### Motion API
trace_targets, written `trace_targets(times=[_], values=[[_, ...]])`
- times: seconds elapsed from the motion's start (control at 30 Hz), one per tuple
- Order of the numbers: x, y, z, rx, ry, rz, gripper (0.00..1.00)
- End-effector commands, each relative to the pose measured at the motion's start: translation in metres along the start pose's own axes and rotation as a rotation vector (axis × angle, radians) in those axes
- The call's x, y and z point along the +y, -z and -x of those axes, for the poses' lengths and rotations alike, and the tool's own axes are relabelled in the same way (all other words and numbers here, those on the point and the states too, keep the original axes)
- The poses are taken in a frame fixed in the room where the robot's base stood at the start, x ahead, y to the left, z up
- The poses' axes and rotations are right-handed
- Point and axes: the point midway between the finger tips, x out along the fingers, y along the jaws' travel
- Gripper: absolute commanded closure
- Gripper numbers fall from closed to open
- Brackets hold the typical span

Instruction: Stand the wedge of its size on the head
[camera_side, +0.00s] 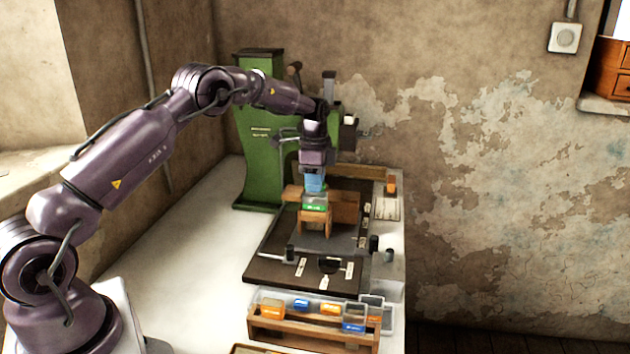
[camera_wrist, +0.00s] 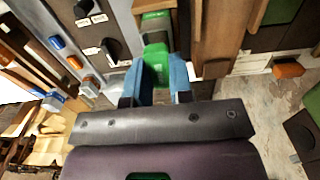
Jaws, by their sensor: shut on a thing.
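My gripper (camera_side: 314,188) has blue fingers and points down over the press table. It also shows in the wrist view (camera_wrist: 157,82). It is shut on a green wedge (camera_wrist: 157,66), which shows between the fingers. In the side view the green piece (camera_side: 314,205) with a pale label sits right under the fingers, at the top of a wooden stand (camera_side: 327,220). I cannot tell whether it touches the wood. Another green surface (camera_wrist: 155,22) lies just beyond the held wedge in the wrist view. The press's green frame (camera_side: 258,150) stands behind; I cannot clearly make out its head.
A wooden rack (camera_side: 312,334) at the front holds several blue and orange pieces in clear-fronted bays. A dark base plate (camera_side: 275,275) with white tags and black knobs lies between. An orange piece (camera_side: 392,184) sits at the right edge. The white bench (camera_side: 190,235) is clear at left.

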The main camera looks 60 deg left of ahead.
Motion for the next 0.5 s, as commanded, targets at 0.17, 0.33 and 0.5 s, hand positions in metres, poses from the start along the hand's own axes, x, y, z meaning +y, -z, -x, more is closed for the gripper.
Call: trace_targets(times=[0.17,0.33,0.5], values=[[0.0,0.0,-0.004,0.0,-0.001,0.0,1.0],[0.0,0.0,-0.01,0.0,-0.001,0.0,1.0],[0.0,0.0,-0.013,0.0,0.0,0.0,1.0]])
